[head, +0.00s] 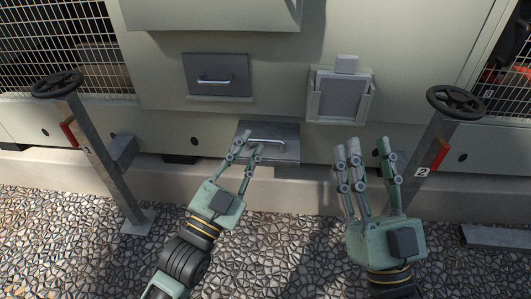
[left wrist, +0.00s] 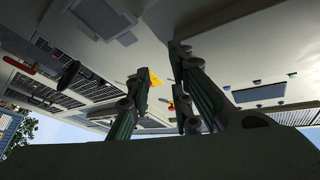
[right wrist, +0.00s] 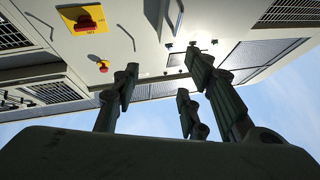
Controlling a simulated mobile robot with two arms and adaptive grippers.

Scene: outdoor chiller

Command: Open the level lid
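A grey lid (head: 287,152) with a light bar handle (head: 267,142) lies level, jutting out low from the front of the pale cabinet. It appears closed. My left gripper (head: 245,147) is at the left part of this lid, with its fingertips close to the handle's left end. Its fingers stand apart, with nothing seen between them; I cannot tell whether they touch the lid. The left wrist view also shows the left gripper's fingers (left wrist: 158,85) apart. My right gripper (head: 367,152) is open and empty, right of the lid and below the framed grey panel.
A dark upright panel (head: 205,87) with a handle is above the lid. A framed grey panel (head: 342,98) is to its right. Posts with black handwheels stand at the left (head: 57,85) and right (head: 456,102). Gravel (head: 290,240) covers the ground in front.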

